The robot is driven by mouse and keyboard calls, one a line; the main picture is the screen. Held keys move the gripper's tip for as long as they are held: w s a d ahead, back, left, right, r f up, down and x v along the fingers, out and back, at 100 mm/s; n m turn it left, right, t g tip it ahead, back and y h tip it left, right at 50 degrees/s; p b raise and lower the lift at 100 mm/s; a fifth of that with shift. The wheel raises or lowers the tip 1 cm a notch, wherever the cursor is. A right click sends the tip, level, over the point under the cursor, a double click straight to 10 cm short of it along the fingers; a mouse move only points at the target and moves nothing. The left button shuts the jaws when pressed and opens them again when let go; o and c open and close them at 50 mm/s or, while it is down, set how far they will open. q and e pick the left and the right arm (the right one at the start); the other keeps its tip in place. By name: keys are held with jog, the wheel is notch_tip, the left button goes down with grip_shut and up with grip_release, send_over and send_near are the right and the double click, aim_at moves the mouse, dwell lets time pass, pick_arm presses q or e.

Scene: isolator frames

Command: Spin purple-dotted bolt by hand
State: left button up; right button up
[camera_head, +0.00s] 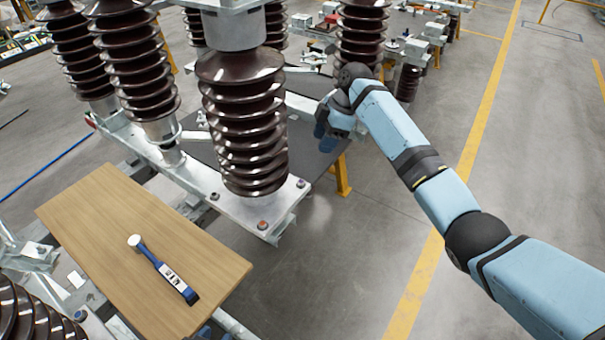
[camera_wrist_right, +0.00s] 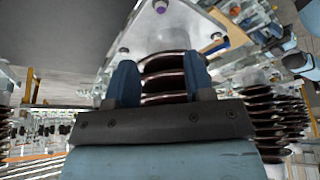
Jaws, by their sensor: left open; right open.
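A bolt with a purple top (camera_wrist_right: 160,6) shows at the upper edge of the right wrist view, on a pale metal plate. In the head view a bolt (camera_head: 300,183) stands on the right end of the metal beam; its dot colour is too small to tell. My right gripper (camera_head: 328,136) is behind and to the right of the beam end, apart from the bolts. Its two blue fingers (camera_wrist_right: 157,85) are open and empty. A dark blue part of my left gripper (camera_head: 205,332) shows at the bottom edge of the head view, mostly cut off.
A brown ribbed insulator (camera_head: 242,120) rises from the metal beam (camera_head: 200,172), close to the bolts. An orange-topped bolt (camera_head: 263,225) is at the beam's near corner. Floor right of the beam is clear.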

aim_at(301, 182)
jog(key=x, duration=1.3)
jog(key=shift+f, duration=0.3)
grip_shut()
